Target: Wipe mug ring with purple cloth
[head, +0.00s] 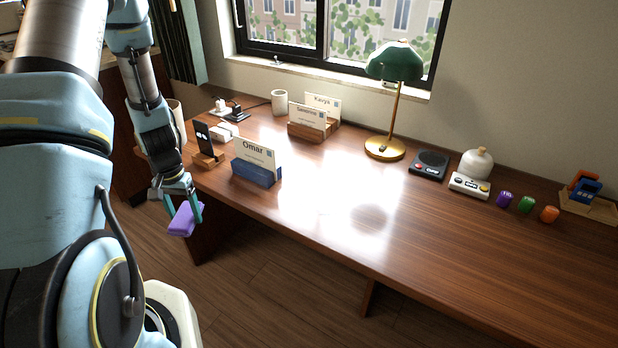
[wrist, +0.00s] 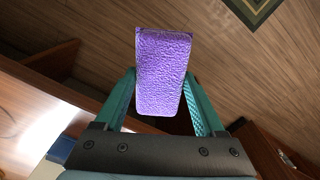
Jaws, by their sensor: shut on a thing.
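A purple cloth (head: 183,220), folded into a thick pad, is held in my gripper (head: 187,207). In the wrist view the cloth (wrist: 163,70) sits between the two teal fingers of my gripper (wrist: 162,98). The gripper is beside the desk's left front edge, with the cloth hanging over the floor, apart from the desk. A faint dark round mark (head: 370,218) shows on the desk top in front of the lamp; glare makes it hard to tell whether it is the mug ring or a shadow.
On the wooden desk (head: 450,255) stand a blue card holder (head: 257,174), a phone stand (head: 207,160), a white mug (head: 279,102), a green lamp (head: 394,62), a black device (head: 429,165) and a white bottle (head: 477,163). The desk's front middle is clear.

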